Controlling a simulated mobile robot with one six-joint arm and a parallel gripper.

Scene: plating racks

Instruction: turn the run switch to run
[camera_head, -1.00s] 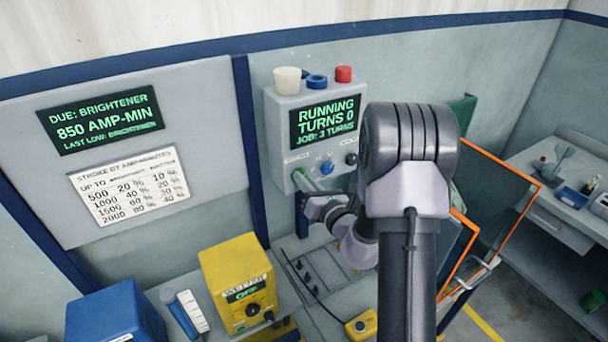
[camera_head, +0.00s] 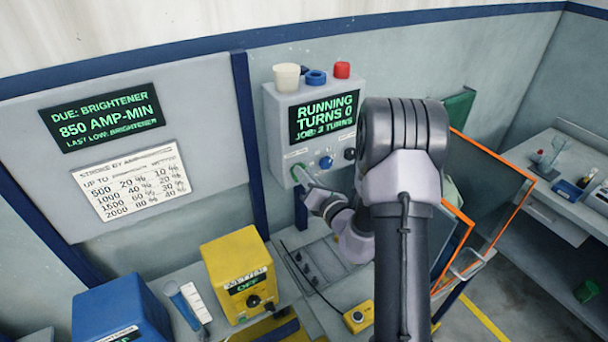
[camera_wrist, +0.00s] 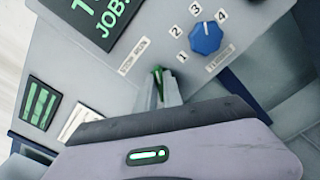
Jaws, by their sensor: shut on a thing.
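The run switch (camera_wrist: 157,72) shows as a small green piece at the lower left of the control box (camera_head: 284,125) face. My gripper (camera_wrist: 161,88) is shut on it, and the fingers hide most of the switch. In the head view my gripper (camera_head: 302,177) reaches the box's lower left corner from below right. The box display (camera_head: 324,117) reads RUNNING, TURNS 0, JOB: 3 TURNS. The exact angle of the switch is hard to tell.
A blue numbered dial (camera_wrist: 205,38) sits right of the switch, with a dark knob (camera_head: 350,154) beyond it. Cups and caps stand on the box. A yellow wetter box (camera_head: 236,272) and a blue box (camera_head: 115,312) stand below left. An orange-framed panel (camera_head: 497,215) is at right.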

